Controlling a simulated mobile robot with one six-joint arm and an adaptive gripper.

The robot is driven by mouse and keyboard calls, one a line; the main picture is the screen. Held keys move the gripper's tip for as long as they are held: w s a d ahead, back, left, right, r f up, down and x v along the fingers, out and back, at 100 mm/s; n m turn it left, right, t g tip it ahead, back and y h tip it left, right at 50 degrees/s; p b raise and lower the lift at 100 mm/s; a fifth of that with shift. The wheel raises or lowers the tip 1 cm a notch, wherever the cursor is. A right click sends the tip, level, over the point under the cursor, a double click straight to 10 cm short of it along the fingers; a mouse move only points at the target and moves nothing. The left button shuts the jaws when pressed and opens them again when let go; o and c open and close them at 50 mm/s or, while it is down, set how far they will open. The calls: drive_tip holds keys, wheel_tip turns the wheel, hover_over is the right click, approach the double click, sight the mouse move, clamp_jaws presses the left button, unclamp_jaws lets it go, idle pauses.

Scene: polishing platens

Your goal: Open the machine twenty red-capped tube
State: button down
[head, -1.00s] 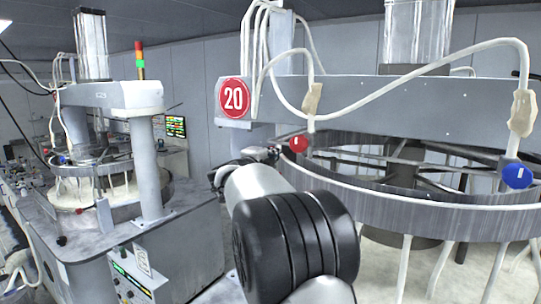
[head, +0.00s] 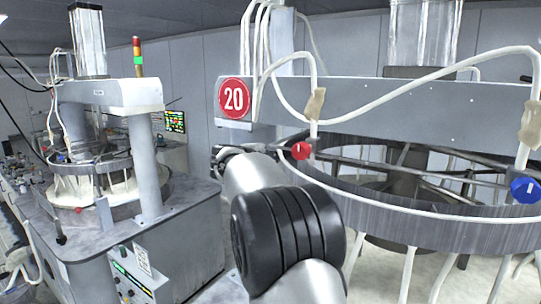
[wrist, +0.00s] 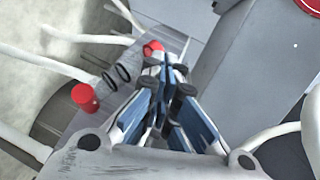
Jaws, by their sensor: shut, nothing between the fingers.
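Machine twenty carries a round red sign with "20" (head: 234,98) on its grey beam. A red cap (head: 301,150) sits below the white tube at the left of its ring, and a blue cap (head: 526,189) is at the far right. In the wrist view one red cap (wrist: 84,96) is left of my gripper (wrist: 168,68). Another red piece (wrist: 152,48) is just beyond the fingertips, partly hidden by them. My gripper is shut and empty. Whether it touches the red piece I cannot tell. In the head view my arm largely hides the gripper, left of the red cap.
The grey ring (head: 440,222) of machine twenty curves across the right, with white tubes hanging below it. A second machine (head: 130,97) with a signal light stands at the left. The grey beam (wrist: 240,90) lies close to the right of my gripper.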

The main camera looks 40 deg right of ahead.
drive_tip(key=shift+w+d+f+n+g+y+p, duration=0.15)
drive_tip(key=shift+w+f+n+g+y+p, duration=0.15)
drive_tip(key=shift+g+y+p, duration=0.1)
drive_tip(key=shift+w+d+f, duration=0.15)
drive_tip(key=shift+w+f, duration=0.05)
drive_tip(key=shift+f, duration=0.1)
idle(1.0)
idle(0.5)
